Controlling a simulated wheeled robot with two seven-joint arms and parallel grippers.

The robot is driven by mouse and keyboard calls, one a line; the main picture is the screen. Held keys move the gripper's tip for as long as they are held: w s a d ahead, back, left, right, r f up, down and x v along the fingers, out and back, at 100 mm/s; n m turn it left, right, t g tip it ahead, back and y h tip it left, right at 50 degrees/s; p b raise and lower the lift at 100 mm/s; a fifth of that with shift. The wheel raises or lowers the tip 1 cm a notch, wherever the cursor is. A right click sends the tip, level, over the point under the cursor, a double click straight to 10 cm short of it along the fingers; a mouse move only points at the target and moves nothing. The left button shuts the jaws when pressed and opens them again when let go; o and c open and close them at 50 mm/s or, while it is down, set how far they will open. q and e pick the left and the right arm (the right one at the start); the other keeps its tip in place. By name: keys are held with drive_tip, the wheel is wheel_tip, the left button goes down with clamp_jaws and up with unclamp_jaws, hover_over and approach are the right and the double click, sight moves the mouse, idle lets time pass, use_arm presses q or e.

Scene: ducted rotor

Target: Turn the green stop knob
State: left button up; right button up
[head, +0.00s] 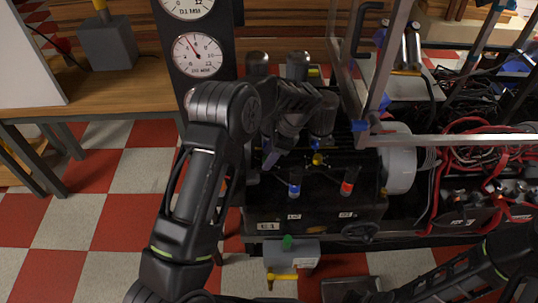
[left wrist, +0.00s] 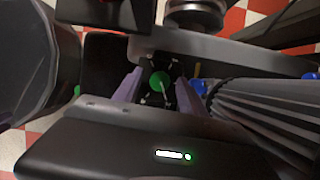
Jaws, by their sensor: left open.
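A round green knob (left wrist: 160,82) with a pale line across it shows in the left wrist view, between the two fingers of my left gripper (left wrist: 155,88). The fingers are open, one on each side of it; I cannot tell whether they touch it. In the head view my left gripper (head: 270,156) points down at the front of the black machine (head: 320,212), and no green knob shows there beside the gripper. A green cap (head: 287,242) shows lower, on a small grey box (head: 305,250). My right arm enters at the lower right; its gripper is not in view.
A blue knob (head: 295,190) and a red knob (head: 347,188) stand on the machine right of my left gripper. A yellow handle (head: 283,277) is on the grey box. Metal frame bars (head: 450,141) cross at the right. Dial gauges (head: 197,55) stand behind my left arm.

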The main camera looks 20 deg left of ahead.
use_arm(q)
drive_tip(key=p+v, duration=0.1)
drive_tip(key=v, duration=0.6)
drive_tip(key=shift+d+r+p, duration=0.15)
drive_tip(key=shift+r+p, duration=0.15)
drive_tip(key=shift+r, duration=0.05)
